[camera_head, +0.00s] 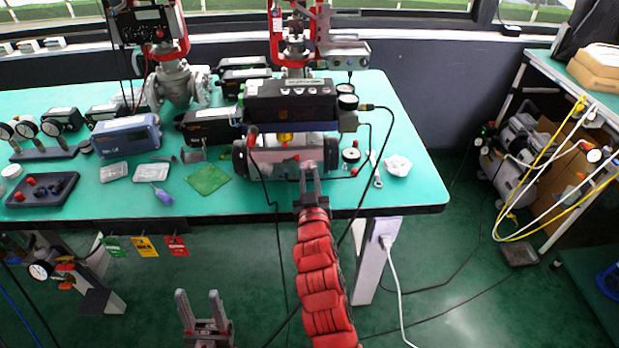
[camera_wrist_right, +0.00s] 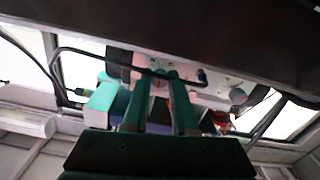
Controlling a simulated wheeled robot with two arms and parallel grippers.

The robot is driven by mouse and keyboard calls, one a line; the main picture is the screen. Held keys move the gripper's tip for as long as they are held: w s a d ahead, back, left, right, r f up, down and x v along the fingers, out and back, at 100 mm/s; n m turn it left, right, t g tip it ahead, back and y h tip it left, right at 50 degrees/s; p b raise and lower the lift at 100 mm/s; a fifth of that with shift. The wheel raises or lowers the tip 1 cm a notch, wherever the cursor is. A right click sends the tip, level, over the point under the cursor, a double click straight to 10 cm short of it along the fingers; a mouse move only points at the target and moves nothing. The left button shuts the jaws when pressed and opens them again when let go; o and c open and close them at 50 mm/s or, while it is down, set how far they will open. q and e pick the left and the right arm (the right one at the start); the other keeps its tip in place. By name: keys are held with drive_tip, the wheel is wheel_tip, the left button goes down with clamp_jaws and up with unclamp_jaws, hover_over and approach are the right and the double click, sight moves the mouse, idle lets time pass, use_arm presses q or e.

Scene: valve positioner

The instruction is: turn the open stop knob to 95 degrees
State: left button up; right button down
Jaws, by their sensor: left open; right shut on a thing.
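The valve positioner (camera_head: 290,100) is a black box on top of a grey actuator cylinder (camera_head: 275,157) at the table's front edge. My right gripper (camera_head: 309,168) reaches up from below to the front of the cylinder. In the right wrist view my right gripper (camera_wrist_right: 160,78) has its fingertips close together against a pale face with small fittings. It is shut on a small part there, apparently the open stop knob, which the fingers mostly hide; its angle cannot be read. My left gripper (camera_head: 203,308) is open and empty, low in front of the table.
The green table (camera_head: 400,190) also holds a blue box (camera_head: 127,136), gauges (camera_head: 27,127), a dark tray (camera_head: 42,189) and a green cloth (camera_head: 208,179). A wrench (camera_head: 377,176) lies right of the actuator. Black hoses hang around the actuator. Floor is free at the right front.

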drive_tip(key=shift+n, duration=0.3)
drive_tip(key=n, duration=0.5)
drive_tip(key=shift+n+p, duration=0.3)
drive_tip(key=n, duration=0.3)
drive_tip(key=shift+p, duration=0.35)
drive_tip(key=shift+n+p, duration=0.35)
drive_tip(key=shift+n, duration=1.55)
drive_tip(key=shift+f, duration=0.1)
drive_tip(key=c, duration=0.7)
unclamp_jaws()
